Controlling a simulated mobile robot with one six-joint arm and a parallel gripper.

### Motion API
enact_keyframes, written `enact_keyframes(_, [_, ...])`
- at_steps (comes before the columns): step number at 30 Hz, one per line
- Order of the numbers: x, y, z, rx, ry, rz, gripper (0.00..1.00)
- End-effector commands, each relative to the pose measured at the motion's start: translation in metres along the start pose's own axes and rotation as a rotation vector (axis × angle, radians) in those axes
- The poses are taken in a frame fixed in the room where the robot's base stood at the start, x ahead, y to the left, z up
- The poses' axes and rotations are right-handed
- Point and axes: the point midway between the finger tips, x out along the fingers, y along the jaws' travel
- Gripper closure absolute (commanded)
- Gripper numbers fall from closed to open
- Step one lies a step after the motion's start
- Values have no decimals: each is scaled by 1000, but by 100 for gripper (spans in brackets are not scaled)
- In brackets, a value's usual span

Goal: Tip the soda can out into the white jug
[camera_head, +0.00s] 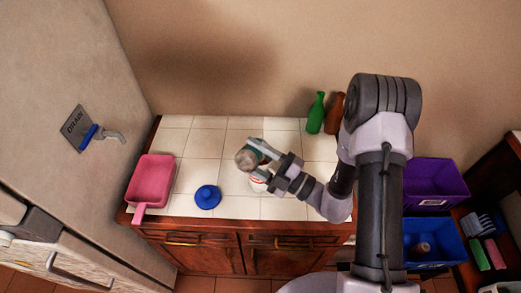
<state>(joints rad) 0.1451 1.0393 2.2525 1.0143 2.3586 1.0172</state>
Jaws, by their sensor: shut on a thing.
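My gripper (257,159) is over the tiled counter (180,135), left of my arm. It is shut on the soda can (246,160), whose grey round end faces the camera, with a strip of teal beside it. I cannot tell how far the can is tilted. A small white and red thing (257,183) shows just below the can and fingers, mostly hidden by my gripper. It may be the white jug, but too little shows to tell. No liquid can be made out.
A pink pan (153,181) and a blue lidded thing (208,196) are on the counter's left part. A green bottle (316,113) and a brown bottle (335,113) stand at the back right. Purple (436,180) and blue (432,240) bins are right of my arm.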

Motion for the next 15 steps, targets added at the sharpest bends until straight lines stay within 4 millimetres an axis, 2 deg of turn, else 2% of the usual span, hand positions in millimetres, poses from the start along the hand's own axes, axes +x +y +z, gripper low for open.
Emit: enact_keyframes(15, [4,15,1,174,-47,0,90])
